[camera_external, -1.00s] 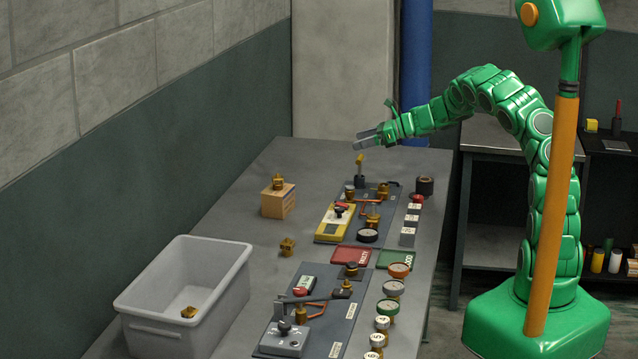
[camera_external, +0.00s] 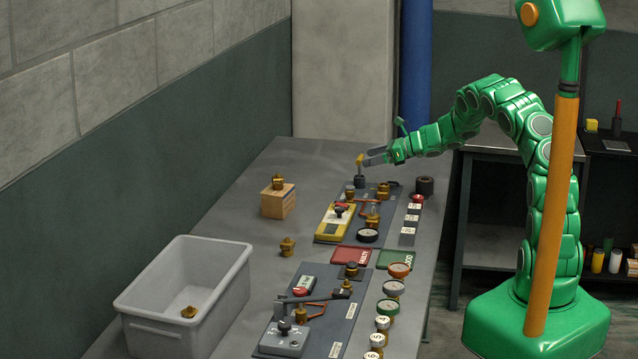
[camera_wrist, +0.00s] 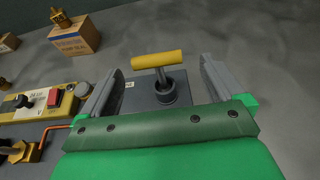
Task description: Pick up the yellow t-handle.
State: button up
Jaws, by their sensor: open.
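The yellow t-handle (camera_wrist: 158,60) stands upright in a dark round holder (camera_wrist: 168,96) in the wrist view, its yellow crossbar on top of a grey stem. In the external view the t-handle (camera_external: 360,159) is at the far end of the board on the table. My gripper (camera_external: 374,156) is right at it. In the wrist view my gripper (camera_wrist: 160,72) is open, with one grey finger on each side of the t-handle. The crossbar lies between the fingers, with a gap on both sides.
A cardboard box (camera_external: 278,202) with a brass fitting stands to the left. A yellow meter (camera_external: 335,223) lies on the board nearby. A black roll (camera_external: 425,186) sits to the right. A grey bin (camera_external: 150,300) stands at the front left. The table behind the t-handle is bare.

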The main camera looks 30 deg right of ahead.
aim_at(360, 171)
jog(key=shift+x, duration=3.25)
jog(key=shift+s+a, duration=0.1)
jog(key=shift+a, duration=0.05)
jog(key=shift+c, duration=0.3)
jog(key=c, duration=1)
jog(key=shift+c, duration=0.2)
jog(key=shift+r, duration=0.15)
